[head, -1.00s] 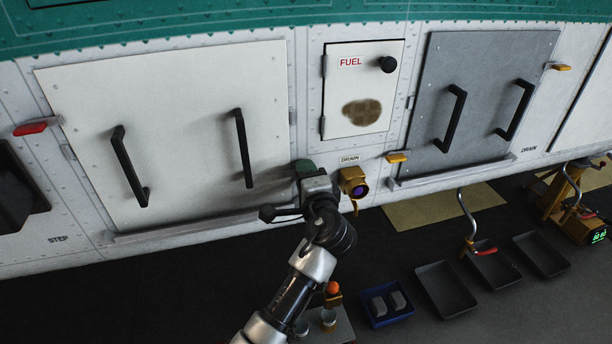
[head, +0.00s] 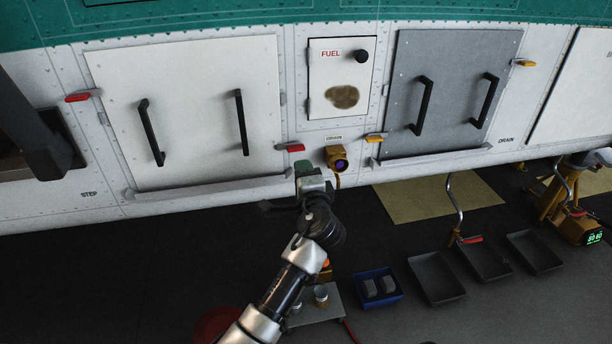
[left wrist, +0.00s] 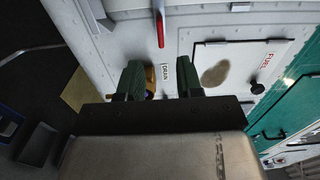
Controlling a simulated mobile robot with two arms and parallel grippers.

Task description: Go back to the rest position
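My left gripper (head: 301,168) is in front of the white hull, just below the lower right corner of the large white panel (head: 190,110). In the left wrist view its two green fingers (left wrist: 160,80) stand apart with nothing held between them. A red latch (head: 289,148) beside that panel shows just above the gripper; it also appears in the left wrist view (left wrist: 160,24), beyond the fingers. The yellow drain fitting (head: 337,158) is to the right of the gripper. My right gripper is not seen.
The fuel door (head: 340,110) and grey panel (head: 438,95) are to the right. Below lie a blue bin (head: 378,297), black trays (head: 437,278) and a yellow stand with a green display (head: 580,225). Dark floor (head: 100,280) at lower left looks mostly clear.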

